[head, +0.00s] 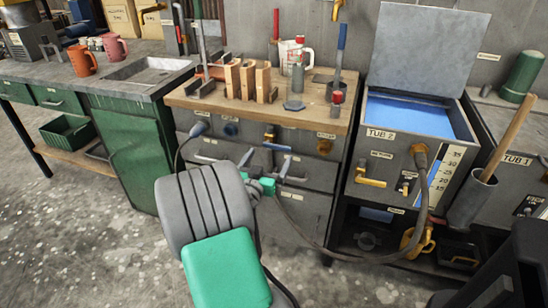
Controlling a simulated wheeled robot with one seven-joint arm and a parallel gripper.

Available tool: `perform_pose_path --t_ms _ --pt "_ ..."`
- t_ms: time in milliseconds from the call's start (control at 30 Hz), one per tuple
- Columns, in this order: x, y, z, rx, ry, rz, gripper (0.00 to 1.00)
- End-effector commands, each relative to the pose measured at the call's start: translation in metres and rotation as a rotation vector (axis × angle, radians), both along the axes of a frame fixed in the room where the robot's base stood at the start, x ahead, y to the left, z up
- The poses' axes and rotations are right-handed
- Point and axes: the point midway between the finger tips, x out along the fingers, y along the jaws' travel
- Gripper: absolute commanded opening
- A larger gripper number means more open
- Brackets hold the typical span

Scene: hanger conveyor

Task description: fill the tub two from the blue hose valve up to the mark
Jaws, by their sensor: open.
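Tub 2 (391,147) is a grey metal box with its lid raised and blue liquid inside. A scale (440,178) with numbers is on its front right; a blue strip shows beside it, and I cannot make out a separate mark. A blue lever valve (277,147) sits on the cabinet front left of the tub, below the wooden bench top. My gripper (266,167) is open just below this lever, with my arm partly blocking the view. I cannot tell whether it touches the lever. A dark hose (318,245) runs from near my gripper toward the tub.
Tub 1 (513,185) stands at the right, with a wooden-handled tool in a grey holder (473,200) before it. A yellow nozzle (418,242) hangs below tub 2 on a hose. The wooden bench (300,116) carries blocks and tools. Speckled floor (90,240) is clear at left.

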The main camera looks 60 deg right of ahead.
Motion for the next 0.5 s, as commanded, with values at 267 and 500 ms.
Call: perform_pose_path --t_ms 267,500 --pt "0.007 -0.049 0.001 0.002 0.001 -0.002 1.0" --pt "0.009 -0.056 0.001 0.003 0.001 0.001 1.0"
